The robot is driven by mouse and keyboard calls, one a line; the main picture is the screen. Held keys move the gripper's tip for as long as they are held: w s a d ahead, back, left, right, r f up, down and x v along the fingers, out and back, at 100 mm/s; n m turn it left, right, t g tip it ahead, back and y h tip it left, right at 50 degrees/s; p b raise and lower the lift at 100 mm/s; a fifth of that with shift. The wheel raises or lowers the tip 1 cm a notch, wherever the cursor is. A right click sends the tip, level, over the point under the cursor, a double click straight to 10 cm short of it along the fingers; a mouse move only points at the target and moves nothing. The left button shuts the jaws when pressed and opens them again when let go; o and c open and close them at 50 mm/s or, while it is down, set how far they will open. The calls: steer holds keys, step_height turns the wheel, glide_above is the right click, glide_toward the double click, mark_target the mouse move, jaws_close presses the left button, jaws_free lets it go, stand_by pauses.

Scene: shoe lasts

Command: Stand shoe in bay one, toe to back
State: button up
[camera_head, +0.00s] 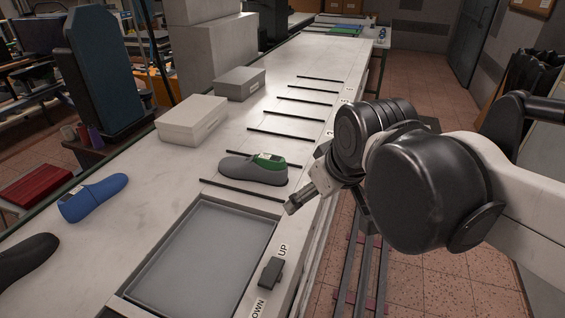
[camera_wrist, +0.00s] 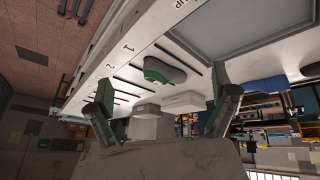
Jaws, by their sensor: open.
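A grey shoe with a green upper heel part (camera_head: 255,168) stands sole down on the white bench (camera_head: 222,128), between the two black strips closest to the recessed tray. Its grey toe points left, toward the back of the bench, and its green end faces the numbered front edge. In the wrist view the shoe (camera_wrist: 165,70) lies beside the label 1 (camera_wrist: 127,47). My gripper (camera_wrist: 163,104) is open, its fingers apart with nothing between them. In the head view a finger tip shows at the bench's front edge, right of the shoe and apart from it; the rest is partly hidden.
A blue shoe (camera_head: 92,198) and a dark shoe (camera_head: 27,258) lie at the left. A grey recessed tray (camera_head: 200,257) and a dark switch (camera_head: 271,271) are in front. Two boxes (camera_head: 192,121) (camera_head: 239,83) stand behind the strips. The farther bays look empty.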

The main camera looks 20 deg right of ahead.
steer(key=s+f+m, duration=0.1)
steer(key=s, duration=0.1)
steer(key=s+f+m, duration=0.2)
steer(key=shift+f+t, duration=0.1)
steer(key=shift+t, duration=0.3)
step_height(320, 180, down, 5)
steer(key=b, duration=0.4)
steer(key=shift+r, duration=0.2)
